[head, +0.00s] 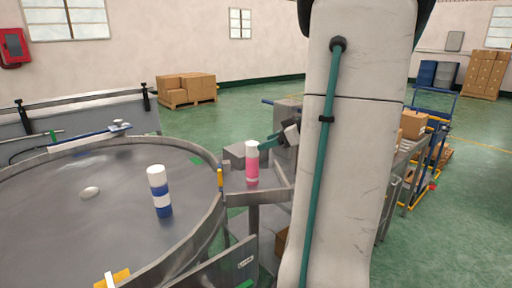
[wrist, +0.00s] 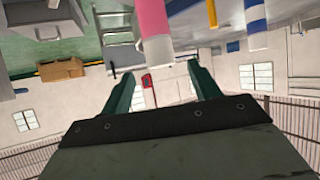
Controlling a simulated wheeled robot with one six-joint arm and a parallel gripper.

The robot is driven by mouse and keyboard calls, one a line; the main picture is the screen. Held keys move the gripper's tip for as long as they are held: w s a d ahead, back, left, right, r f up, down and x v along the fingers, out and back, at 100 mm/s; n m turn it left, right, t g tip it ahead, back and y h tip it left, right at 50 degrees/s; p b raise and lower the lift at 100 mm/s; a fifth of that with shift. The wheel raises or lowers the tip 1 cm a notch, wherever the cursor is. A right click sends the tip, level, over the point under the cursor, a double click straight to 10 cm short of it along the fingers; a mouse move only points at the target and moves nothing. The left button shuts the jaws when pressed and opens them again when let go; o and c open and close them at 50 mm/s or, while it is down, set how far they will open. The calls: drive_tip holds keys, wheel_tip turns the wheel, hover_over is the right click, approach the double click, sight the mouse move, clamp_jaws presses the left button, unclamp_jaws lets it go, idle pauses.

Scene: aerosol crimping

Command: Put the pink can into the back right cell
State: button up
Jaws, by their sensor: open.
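The pink can (head: 252,168) with a white top stands upright on a small grey ledge (head: 246,199) beside the round table. In the wrist view the pink can (wrist: 153,20) shows upside down at the top, its white end just beyond the fingertips. My gripper (wrist: 160,73) is open, with its two green fingers apart and nothing between them. In the head view my gripper (head: 268,142) is just right of the can's upper part; whether it touches is not clear. No cells can be made out; my arm hides part of the area at right.
A white-and-blue can (head: 160,192) stands on the large round grey table (head: 110,235), with a small white piece (head: 90,192) left of it. A blue trolley (head: 432,130) carrying a box is at right. Stacked cartons (head: 186,88) stand far back. Green floor lies open behind.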

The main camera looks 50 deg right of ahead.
drive_tip(key=a+r+g+y, duration=0.1)
drive_tip(key=a+g+y, duration=0.35)
drive_tip(key=a, duration=1.65)
drive_tip(key=s+a+f+m+g+h, duration=0.2)
drive_tip(key=s+a+g+h, duration=0.4)
drive_tip(key=s+a, duration=0.6)
drive_tip(key=a+h, duration=0.1)
drive_tip(key=a, duration=0.1)
drive_tip(key=shift+s+a+f+m, duration=0.25)
drive_tip(key=shift+a+f+m, duration=0.05)
drive_tip(key=shift+a, duration=0.05)
drive_tip(key=shift+o, duration=0.5)
